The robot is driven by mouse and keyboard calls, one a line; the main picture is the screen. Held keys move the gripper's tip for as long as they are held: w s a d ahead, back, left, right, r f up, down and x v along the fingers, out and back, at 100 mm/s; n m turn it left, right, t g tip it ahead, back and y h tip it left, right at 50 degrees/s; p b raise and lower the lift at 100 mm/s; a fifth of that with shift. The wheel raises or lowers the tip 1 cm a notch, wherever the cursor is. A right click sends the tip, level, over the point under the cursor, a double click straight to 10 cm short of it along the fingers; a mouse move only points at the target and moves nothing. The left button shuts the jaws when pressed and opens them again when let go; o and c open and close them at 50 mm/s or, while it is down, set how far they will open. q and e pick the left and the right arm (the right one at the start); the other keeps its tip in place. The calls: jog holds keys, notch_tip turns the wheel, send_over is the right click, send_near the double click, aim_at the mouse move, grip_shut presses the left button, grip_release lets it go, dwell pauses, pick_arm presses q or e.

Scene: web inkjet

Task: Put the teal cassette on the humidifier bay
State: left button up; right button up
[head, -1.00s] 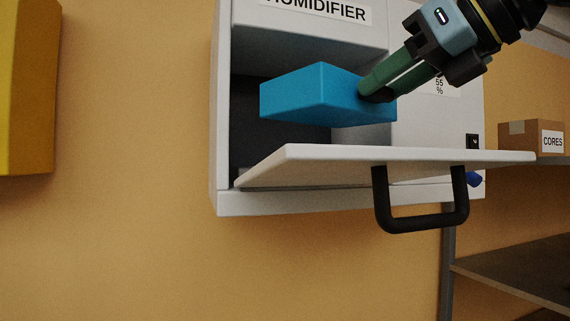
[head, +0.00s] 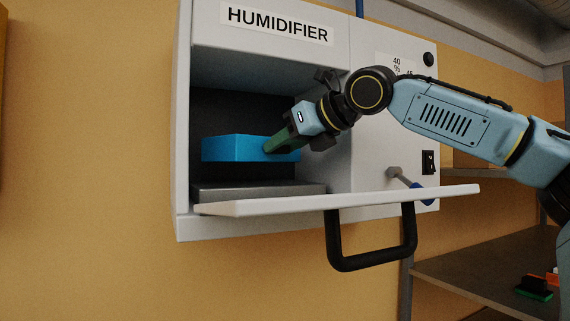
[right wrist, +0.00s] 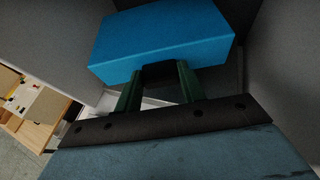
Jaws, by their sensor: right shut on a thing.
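The teal cassette (head: 236,149) is a bright blue-teal block inside the open humidifier bay (head: 258,191). My right gripper (head: 272,146) reaches in from the right and is shut on the cassette's right end. The cassette is held level above the grey floor plate of the bay, with a dark gap beneath it. In the right wrist view the cassette (right wrist: 160,38) lies at the tips of the green fingers (right wrist: 160,82). The fingertips are partly hidden at the cassette. My left gripper is not in view.
The humidifier's door (head: 340,200) is folded down flat in front of the bay, with a black handle (head: 371,240) below it. Shelves (head: 490,270) stand at the lower right.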

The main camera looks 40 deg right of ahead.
jog(key=shift+s+f, duration=0.1)
jog(key=shift+f, duration=0.1)
notch_tip(320, 180, down, 3)
jog(key=shift+f, duration=0.2)
jog(key=shift+w+d+f, duration=0.1)
jog(key=shift+w+f, duration=0.1)
jog(key=shift+f, duration=0.05)
jog(key=o, duration=1.1)
jog(key=shift+f, duration=0.1)
jog(key=shift+o, duration=0.2)
